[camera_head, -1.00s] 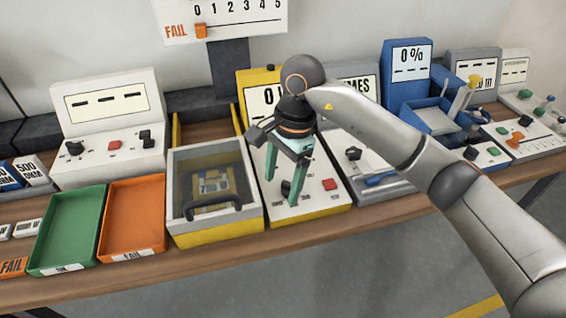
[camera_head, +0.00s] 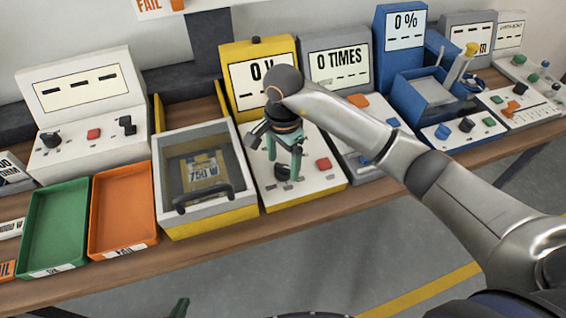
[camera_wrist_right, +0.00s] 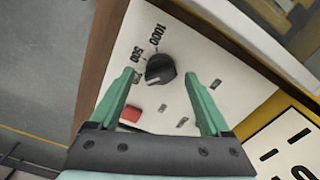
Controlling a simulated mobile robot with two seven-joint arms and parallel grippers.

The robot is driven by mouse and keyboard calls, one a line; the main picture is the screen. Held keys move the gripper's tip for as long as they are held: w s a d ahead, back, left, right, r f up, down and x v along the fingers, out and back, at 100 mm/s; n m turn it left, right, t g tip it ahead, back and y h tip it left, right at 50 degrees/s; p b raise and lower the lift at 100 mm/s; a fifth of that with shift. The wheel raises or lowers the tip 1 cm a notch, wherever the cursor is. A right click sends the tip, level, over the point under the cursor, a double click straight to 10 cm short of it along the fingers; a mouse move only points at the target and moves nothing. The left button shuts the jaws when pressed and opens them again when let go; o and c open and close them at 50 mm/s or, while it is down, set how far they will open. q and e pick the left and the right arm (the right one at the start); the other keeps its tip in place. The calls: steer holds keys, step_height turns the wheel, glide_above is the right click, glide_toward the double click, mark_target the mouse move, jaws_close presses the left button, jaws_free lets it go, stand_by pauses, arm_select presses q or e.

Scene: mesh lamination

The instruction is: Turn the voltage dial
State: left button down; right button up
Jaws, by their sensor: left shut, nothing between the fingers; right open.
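The voltage dial is a black knob on the white sloped panel of the yellow tester (camera_head: 312,188), whose display reads 0 V. In the right wrist view the dial (camera_wrist_right: 160,69) shows clearly, with 500 and 1000 printed beside it. In the head view the dial (camera_head: 282,173) is partly hidden by my right gripper. My right gripper (camera_head: 285,165) is open and points down at the panel. In the right wrist view its fingertips (camera_wrist_right: 163,78) lie either side of the dial; I cannot tell whether they touch it.
A red button (camera_head: 323,164) sits on the panel right of the dial. A grey 0 TIMES device (camera_head: 318,43) is on the right. Green (camera_head: 27,235) and orange (camera_head: 96,222) trays are further left.

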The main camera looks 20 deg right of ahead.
steer(key=shift+f, duration=0.95)
jaws_close()
